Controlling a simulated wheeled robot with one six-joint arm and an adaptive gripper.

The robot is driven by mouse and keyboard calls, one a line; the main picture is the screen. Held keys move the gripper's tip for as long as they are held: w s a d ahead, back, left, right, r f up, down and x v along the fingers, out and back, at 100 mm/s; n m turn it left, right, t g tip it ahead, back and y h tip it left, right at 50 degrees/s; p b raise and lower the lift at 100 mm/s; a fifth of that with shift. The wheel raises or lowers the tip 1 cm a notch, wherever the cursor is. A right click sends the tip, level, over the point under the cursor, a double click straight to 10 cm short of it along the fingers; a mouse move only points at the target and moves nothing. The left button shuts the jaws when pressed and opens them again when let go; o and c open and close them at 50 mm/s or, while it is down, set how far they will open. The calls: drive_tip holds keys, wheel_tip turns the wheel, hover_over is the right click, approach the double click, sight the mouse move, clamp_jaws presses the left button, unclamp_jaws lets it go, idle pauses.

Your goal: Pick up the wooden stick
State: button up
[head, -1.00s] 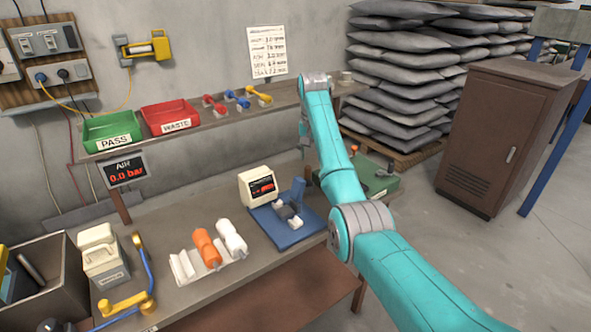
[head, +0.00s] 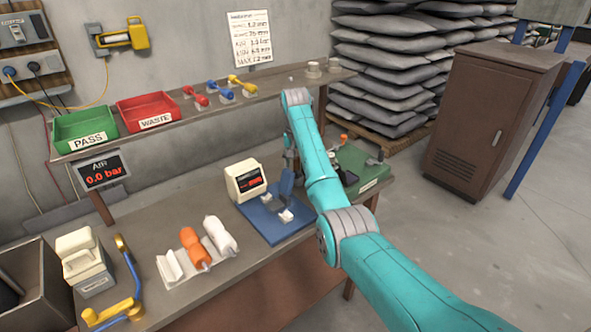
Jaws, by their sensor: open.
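I cannot make out a wooden stick in the head view. My turquoise arm reaches in from the lower right, over the right end of the workbench (head: 225,282). Its far end bends down near the shelf, and my gripper cannot be made out there behind the arm. A blue fixture (head: 272,228) with small white blocks lies on the bench left of the arm. A white holder carries an orange spool (head: 194,247) and a white spool (head: 220,236), with its left place empty.
A shelf (head: 265,106) above the bench bears a green PASS bin (head: 86,130), a red WASTE bin (head: 146,112) and several coloured tools. A display box (head: 245,180) stands behind the fixture. A brown cabinet (head: 500,120) and stacked sacks (head: 385,75) stand at right. Floor at lower right is clear.

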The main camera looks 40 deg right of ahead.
wheel_tip(320, 180, down, 2)
drive_tip(key=shift+w+d+f, duration=0.1)
drive_tip(key=shift+w+f, duration=0.05)
clamp_jaws()
idle(0.3)
